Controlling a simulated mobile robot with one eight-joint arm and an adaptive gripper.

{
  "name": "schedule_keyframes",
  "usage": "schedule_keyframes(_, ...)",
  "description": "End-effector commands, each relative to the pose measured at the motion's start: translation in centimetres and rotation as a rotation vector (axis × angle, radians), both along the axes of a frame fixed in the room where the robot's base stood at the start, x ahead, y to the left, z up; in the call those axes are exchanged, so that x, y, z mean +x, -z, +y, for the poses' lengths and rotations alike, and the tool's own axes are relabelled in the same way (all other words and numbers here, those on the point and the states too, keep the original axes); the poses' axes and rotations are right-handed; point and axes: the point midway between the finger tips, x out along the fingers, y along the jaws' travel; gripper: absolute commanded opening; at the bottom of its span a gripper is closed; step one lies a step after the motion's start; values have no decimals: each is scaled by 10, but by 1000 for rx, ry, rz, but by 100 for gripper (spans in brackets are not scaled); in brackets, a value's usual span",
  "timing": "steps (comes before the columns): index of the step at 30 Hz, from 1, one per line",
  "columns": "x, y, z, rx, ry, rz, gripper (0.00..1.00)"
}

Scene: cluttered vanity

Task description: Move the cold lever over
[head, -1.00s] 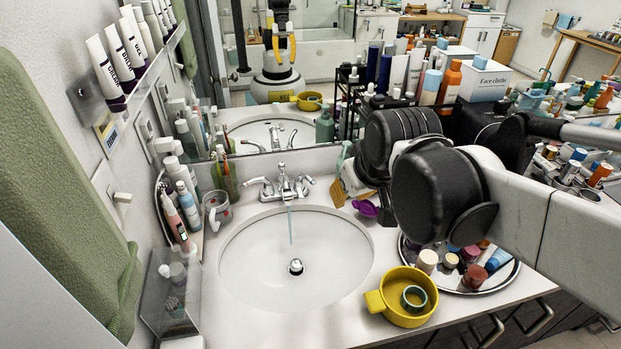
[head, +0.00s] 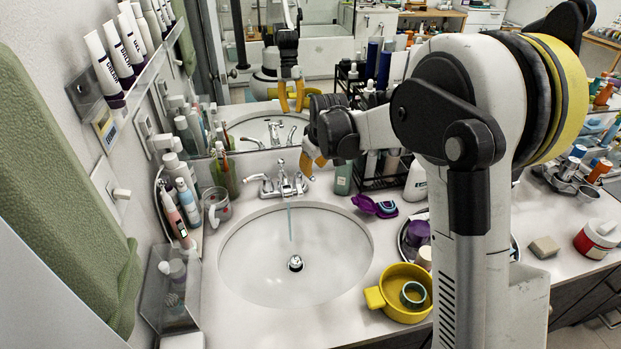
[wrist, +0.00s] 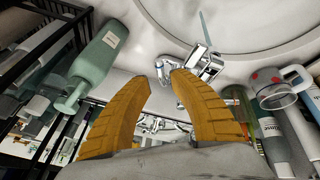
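The chrome faucet (head: 284,184) stands behind the sink, with a thin stream of water falling from its spout. It has a left lever (head: 264,188) and a right lever (head: 302,184); no hot or cold mark is readable. My gripper (head: 314,166) has orange fingers and hangs just above and beside the right lever, pointing down. In the wrist view the fingers (wrist: 163,78) are apart, with the end of a chrome lever (wrist: 159,70) showing at the gap between the tips. The faucet body (wrist: 197,66) is beside one finger. I cannot tell whether a finger touches the lever.
The white sink basin (head: 250,262) is clear in front. A green bottle (head: 343,178) and a black rack (head: 385,182) stand right of the gripper. A purple item (head: 375,207) and a yellow pot (head: 376,298) are on the counter. A cup (head: 216,208) is at left.

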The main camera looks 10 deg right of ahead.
Motion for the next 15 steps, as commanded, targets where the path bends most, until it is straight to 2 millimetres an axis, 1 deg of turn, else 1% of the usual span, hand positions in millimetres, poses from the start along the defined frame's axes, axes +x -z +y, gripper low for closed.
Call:
schedule_keyframes(1, 5, 14, 0, 0, 0, 0, 26)
schedule_keyframes(6, 18, 41, 1, 0, 0, 0, 26)
schedule_keyframes(10, 24, 54, 2, 0, 1, 0, 26)
schedule_keyframes(15, 27, 60, 2, 1, 1, -1, 26)
